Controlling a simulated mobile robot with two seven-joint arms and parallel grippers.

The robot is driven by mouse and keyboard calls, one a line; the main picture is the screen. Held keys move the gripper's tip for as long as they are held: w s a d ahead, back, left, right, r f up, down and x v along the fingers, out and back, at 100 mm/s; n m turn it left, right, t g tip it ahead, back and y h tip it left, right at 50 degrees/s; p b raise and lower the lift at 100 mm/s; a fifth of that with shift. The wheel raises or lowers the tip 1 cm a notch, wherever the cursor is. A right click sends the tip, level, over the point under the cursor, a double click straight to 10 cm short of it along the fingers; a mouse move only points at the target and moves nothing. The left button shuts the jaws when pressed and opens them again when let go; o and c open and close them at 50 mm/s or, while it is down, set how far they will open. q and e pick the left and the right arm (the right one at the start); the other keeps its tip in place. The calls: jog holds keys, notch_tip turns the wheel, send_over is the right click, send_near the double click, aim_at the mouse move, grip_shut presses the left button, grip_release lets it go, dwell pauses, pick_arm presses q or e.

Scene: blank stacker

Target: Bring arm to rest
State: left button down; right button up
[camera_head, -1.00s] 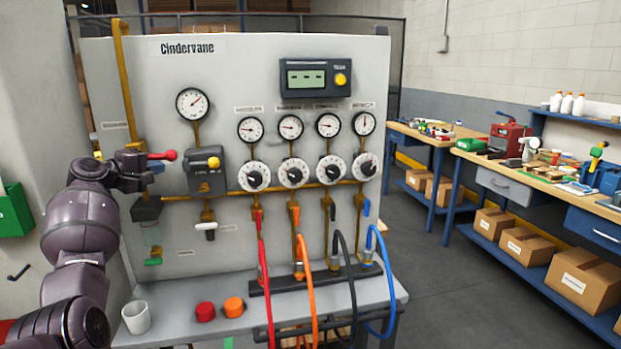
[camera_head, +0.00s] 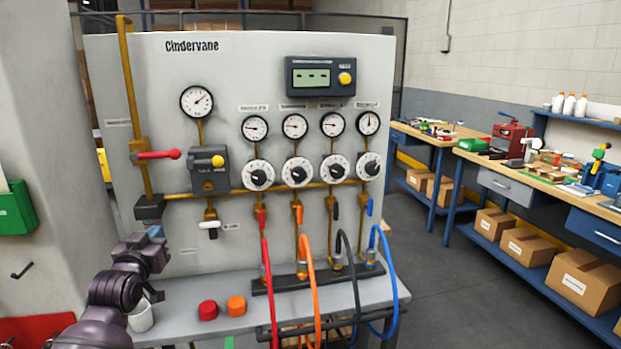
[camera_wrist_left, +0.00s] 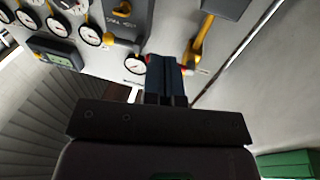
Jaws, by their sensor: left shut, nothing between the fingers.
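My left gripper (camera_head: 155,232) is in the lower left of the head view, in front of the grey gauge panel (camera_head: 230,80). Its fingers are shut and empty, below the red-handled lever (camera_head: 157,155) and apart from it. In the left wrist view the closed dark fingers (camera_wrist_left: 165,75) point toward the panel, with the gauges and yellow pipe beyond. My left arm covers part of the white cup (camera_head: 142,318). My right gripper is not in view.
The panel's shelf (camera_head: 210,290) holds a red cap (camera_head: 208,310) and an orange cap (camera_head: 236,306). Red, orange, black and blue hoses (camera_head: 392,280) loop at the panel's front. Workbenches (camera_head: 520,168) stand to the right, with open floor between.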

pick_arm(q)
jog(key=s+d+f+g, duration=0.3)
jog(key=s+f, duration=1.3)
jog(key=s, duration=0.3)
jog(key=s+d+f+m+g, duration=0.1)
jog(key=s+d+f+g, duration=0.3)
jog(key=s+f, duration=1.3)
jog(key=s, duration=0.2)
jog(key=shift+s, duration=0.35)
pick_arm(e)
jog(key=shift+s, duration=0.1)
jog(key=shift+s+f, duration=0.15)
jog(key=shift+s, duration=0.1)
